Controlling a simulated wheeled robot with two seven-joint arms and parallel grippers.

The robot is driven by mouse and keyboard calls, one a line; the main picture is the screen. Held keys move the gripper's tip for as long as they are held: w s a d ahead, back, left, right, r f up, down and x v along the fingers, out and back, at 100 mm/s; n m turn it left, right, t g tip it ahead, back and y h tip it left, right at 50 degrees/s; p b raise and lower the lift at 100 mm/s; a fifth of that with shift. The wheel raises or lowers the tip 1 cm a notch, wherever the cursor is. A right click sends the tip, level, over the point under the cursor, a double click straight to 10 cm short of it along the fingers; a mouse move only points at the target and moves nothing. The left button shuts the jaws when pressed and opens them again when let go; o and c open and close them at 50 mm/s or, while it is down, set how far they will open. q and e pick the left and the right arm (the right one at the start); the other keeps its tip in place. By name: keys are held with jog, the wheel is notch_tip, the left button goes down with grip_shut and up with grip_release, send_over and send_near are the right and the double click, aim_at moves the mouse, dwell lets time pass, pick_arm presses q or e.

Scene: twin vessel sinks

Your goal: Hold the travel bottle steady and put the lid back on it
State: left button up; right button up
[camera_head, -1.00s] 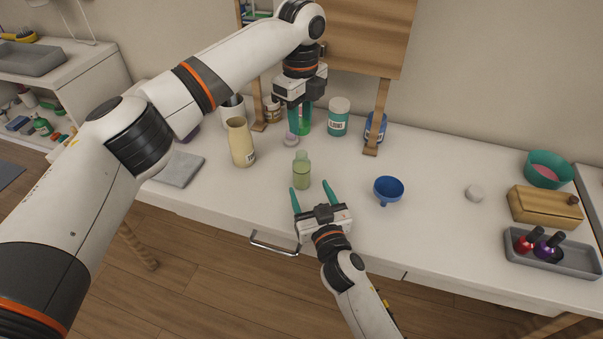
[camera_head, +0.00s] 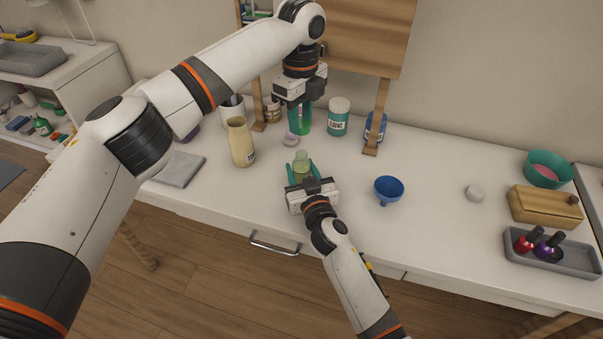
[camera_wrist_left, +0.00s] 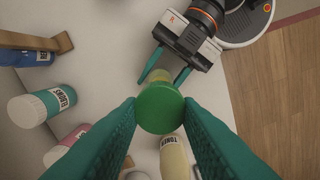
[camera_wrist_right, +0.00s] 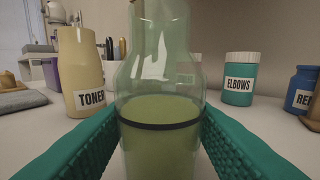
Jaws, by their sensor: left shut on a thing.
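The travel bottle (camera_head: 302,161) is clear green, upright on the counter, with green liquid and a dark ring around it; its mouth is uncovered. It fills the middle of the right wrist view (camera_wrist_right: 160,110). My right gripper (camera_head: 302,172) is open, with one teal finger on each side of the bottle. My left gripper (camera_head: 300,126) is higher and farther back, pointing down. It is shut on a round green lid (camera_wrist_left: 160,107), seen between its fingers in the left wrist view. The bottle is partly hidden behind the lid there.
A cream toner bottle (camera_head: 240,142) stands left of the travel bottle, and a blue funnel (camera_head: 388,189) lies to the right. A teal jar (camera_head: 338,117) and a blue jar (camera_head: 375,128) stand behind. A wooden stand (camera_head: 369,147) is at the back.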

grip_shut()
pick_arm(q)
jog(key=shift+f, duration=2.45)
jog(key=shift+f, duration=0.15)
jog(key=shift+f, duration=0.75)
jog(key=shift+f, duration=0.55)
